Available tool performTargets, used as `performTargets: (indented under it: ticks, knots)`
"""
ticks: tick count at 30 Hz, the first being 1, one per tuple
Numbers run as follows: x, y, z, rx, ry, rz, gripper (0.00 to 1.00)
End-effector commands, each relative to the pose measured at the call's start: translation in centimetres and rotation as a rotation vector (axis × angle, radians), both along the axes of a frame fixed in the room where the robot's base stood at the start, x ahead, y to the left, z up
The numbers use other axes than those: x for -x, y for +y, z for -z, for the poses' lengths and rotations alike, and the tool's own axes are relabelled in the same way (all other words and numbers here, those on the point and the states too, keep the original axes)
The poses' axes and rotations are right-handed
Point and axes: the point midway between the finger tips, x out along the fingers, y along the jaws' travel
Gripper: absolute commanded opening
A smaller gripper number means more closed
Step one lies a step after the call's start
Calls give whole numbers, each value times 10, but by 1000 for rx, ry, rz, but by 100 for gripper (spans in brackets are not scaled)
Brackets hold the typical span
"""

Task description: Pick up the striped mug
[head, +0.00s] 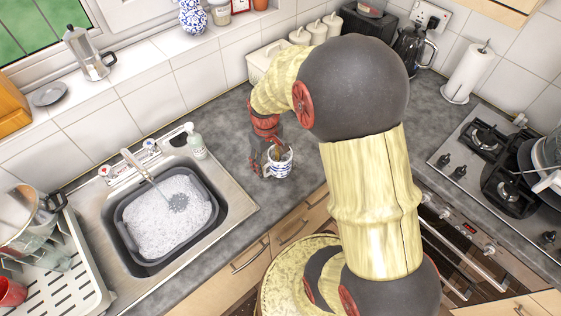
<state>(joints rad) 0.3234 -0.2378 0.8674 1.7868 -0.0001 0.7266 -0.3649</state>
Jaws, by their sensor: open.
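The mug (281,170), white with blue markings, stands upright on the grey worktop to the right of the sink. Its inside looks brownish. My gripper (268,160) is open at the mug. One dark finger shows beside its left side, and another part of the gripper reaches over its rim. The picture is too small to tell whether the fingers touch the mug. My arm comes in from the right and hides part of the worktop behind it.
The sink (228,205) holds a dark grey basin (203,228) of suds. A soap bottle (196,143) stands behind it. A white drainer (72,275) is at the left and a gas hob (470,150) at the right. Worktop between mug and sink is clear.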

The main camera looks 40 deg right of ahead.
Motion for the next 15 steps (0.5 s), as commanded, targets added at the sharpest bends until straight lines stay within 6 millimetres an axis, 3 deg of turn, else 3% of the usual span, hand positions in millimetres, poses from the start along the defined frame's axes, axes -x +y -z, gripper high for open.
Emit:
performTargets:
  ticks: [12, 15]
  knots:
    - [0, 1, 49, 0, 0, 0, 56]
    - [-1, 1, 52, 1, -1, 0, 56]
